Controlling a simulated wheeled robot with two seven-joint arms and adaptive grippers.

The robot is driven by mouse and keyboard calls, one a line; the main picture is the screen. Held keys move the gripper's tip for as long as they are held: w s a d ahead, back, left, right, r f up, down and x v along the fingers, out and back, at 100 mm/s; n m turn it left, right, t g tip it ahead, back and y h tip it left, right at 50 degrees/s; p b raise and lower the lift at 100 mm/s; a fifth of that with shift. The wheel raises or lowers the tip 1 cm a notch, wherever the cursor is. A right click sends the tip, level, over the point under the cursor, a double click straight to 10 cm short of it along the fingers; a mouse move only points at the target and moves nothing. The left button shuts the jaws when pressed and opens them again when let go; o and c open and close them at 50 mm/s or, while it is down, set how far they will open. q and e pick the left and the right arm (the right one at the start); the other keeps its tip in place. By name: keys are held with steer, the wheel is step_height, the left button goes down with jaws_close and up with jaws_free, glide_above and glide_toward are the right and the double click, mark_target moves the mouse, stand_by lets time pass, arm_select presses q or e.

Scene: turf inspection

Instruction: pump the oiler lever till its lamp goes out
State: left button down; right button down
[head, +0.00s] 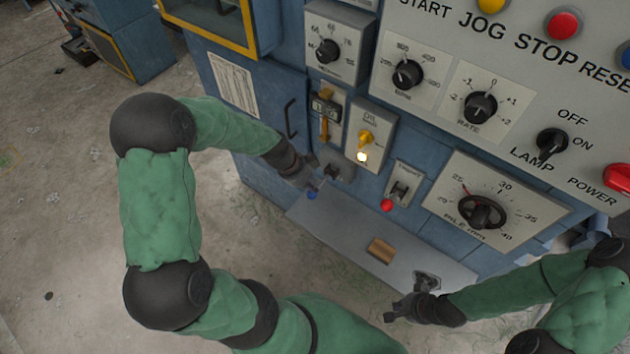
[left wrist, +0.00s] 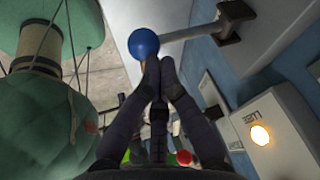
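The oiler lever ends in a blue ball (head: 312,195), which also shows in the left wrist view (left wrist: 144,43). Its pale rod (left wrist: 190,33) runs to a dark mount (left wrist: 236,17) on the blue machine. My left gripper (head: 308,177) is beside the ball; in the left wrist view its fingertips (left wrist: 159,63) are together just below the ball, with nothing seen between them. I cannot tell whether they touch it. A lamp (head: 362,156) glows on a grey box under a yellow switch, and it is lit in the left wrist view (left wrist: 260,134). My right gripper (head: 401,308) is low at the right; its opening is unclear.
A red-knobbed lever (head: 387,205) is right of the lit lamp. A grey shelf (head: 340,232) with a wooden block (head: 381,250) juts out below. Knobs and push buttons cover the control panel (head: 450,45). Bare concrete floor (head: 60,220) is open at the left.

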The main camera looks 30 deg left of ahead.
arm_select(q)
steer(key=shift+s+f+b, duration=0.25)
steer(key=shift+f+b, duration=0.25)
steer(key=shift+b, duration=0.1)
steer(key=shift+s+f+b, duration=0.25)
steer(key=shift+f+b, duration=0.25)
steer(key=shift+b, duration=0.1)
stand_by(1.3)
steer(key=shift+r, duration=0.15)
stand_by(0.4)
steer(key=shift+w+d+r+p, duration=0.1)
steer(key=shift+w+r+p, duration=0.5)
steer(key=shift+r, duration=0.5)
steer(key=shift+w+a+r+p, duration=0.1)
steer(key=shift+w+r+p, duration=0.5)
steer(key=shift+r, duration=0.5)
steer(key=shift+w+d+r+p, duration=0.1)
steer(key=shift+w+r+p, duration=0.5)
steer(key=shift+r, duration=0.5)
steer(key=shift+s+r, duration=0.1)
step_height(320, 180, up, 4)
steer(key=p, duration=0.3)
glide_above(321, 183)
steer(key=shift+r, duration=0.2)
steer(key=shift+f, duration=0.1)
